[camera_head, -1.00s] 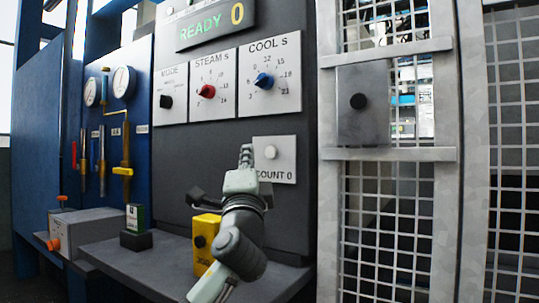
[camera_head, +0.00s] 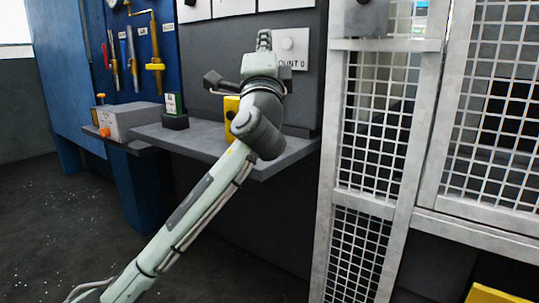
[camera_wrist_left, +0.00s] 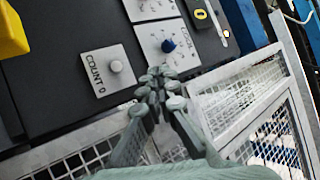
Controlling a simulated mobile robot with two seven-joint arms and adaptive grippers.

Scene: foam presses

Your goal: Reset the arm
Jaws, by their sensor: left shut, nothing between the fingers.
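My left arm (camera_head: 190,215) reaches up from the lower left in the head view. Its gripper (camera_head: 264,40) points up in front of the dark press panel, just left of the count button plate (camera_head: 290,48). In the left wrist view the gripper (camera_wrist_left: 160,88) is shut with its fingertips together and nothing between them. My right gripper is not in view.
A grey shelf (camera_head: 200,137) holds a yellow box (camera_head: 231,115), partly hidden by my arm, and a small green-and-white block (camera_head: 174,104). A grey box (camera_head: 125,120) with orange fittings stands left. A mesh fence (camera_head: 375,125) stands right. The floor at lower left is open.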

